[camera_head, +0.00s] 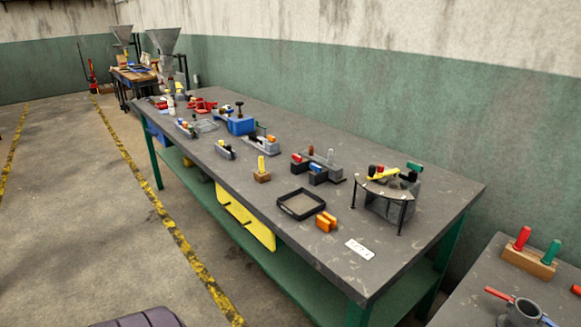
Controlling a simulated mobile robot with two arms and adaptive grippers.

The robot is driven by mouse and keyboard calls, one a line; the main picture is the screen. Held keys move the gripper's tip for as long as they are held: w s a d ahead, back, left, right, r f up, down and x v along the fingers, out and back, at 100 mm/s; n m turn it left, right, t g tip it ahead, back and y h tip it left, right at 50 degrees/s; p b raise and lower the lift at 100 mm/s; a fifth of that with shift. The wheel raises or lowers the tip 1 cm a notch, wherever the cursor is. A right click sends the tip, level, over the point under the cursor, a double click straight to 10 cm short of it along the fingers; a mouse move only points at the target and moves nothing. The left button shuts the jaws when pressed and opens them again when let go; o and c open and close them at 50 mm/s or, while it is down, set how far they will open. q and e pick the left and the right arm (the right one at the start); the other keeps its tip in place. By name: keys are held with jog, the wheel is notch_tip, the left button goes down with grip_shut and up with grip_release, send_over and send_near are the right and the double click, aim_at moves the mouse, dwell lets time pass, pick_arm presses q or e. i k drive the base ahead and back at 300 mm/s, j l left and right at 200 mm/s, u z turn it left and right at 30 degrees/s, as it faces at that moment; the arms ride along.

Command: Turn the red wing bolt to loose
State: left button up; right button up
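No part is clearly recognisable as the red wing bolt at this size. Several red parts show on the long grey workbench (330,255). A cluster of red pieces (203,105) lies toward its far end. A small red part (297,157) sits on a dark block fixture (318,175). A red knob (380,169) shows on a stand with a curved top and black legs (384,188) near the right end. On the bench at the lower right, a cup-shaped grey fixture (523,312) has a red-ended lever (497,292). Neither of my grippers is in view.
A wooden block with red and green handles (527,261) stands at the right.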

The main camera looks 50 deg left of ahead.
aim_at(298, 159)
jog(key=u, duration=1.55)
jog(key=i+j, duration=0.35)
jog(key=j, duration=0.2)
